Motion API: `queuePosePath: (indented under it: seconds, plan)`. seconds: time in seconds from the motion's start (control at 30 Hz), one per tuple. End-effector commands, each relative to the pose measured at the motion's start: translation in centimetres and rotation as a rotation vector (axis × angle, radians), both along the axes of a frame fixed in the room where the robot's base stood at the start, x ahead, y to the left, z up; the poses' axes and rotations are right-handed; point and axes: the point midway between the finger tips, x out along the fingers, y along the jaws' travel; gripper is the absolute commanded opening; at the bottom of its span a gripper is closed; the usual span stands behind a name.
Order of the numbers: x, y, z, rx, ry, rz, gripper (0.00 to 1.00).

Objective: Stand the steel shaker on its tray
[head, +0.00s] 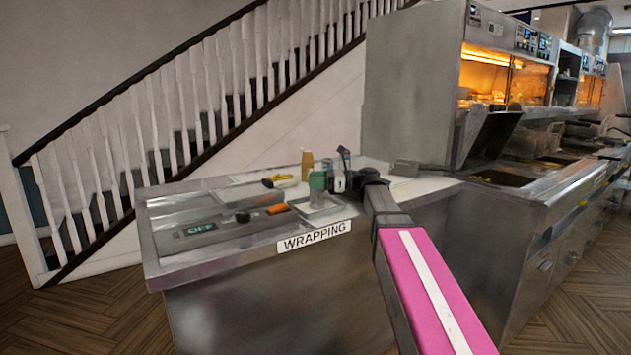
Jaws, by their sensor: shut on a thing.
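The steel shaker (317,190) looks like a small upright grey cylinder with a greenish upper part, in the middle of the head view. My gripper (331,184) reaches it from the right and is shut on it. The tray (338,212) is a small pale, flat square near the front edge of the wrapping counter. The shaker is over the tray and looks upright. I cannot tell whether its base touches the tray. The dark gripper body hides part of the counter behind.
A tan bottle (307,164) stands behind the shaker. A yellow and black tool (278,181) lies to the left. A control panel (215,229) with a black knob and an orange switch is at the front left. A grey metal item (405,168) lies at the back right.

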Motion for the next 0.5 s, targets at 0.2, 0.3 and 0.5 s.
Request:
queuePosePath:
  seconds: [0.2,0.3,0.5]
  plan:
    - [0.0,0.0,-0.01,0.0,0.0,0.0,0.82]
    - [0.0,0.0,-0.01,0.0,0.0,0.0,0.82]
    - [0.02,-0.48,0.27,0.0,0.0,-0.001,0.82]
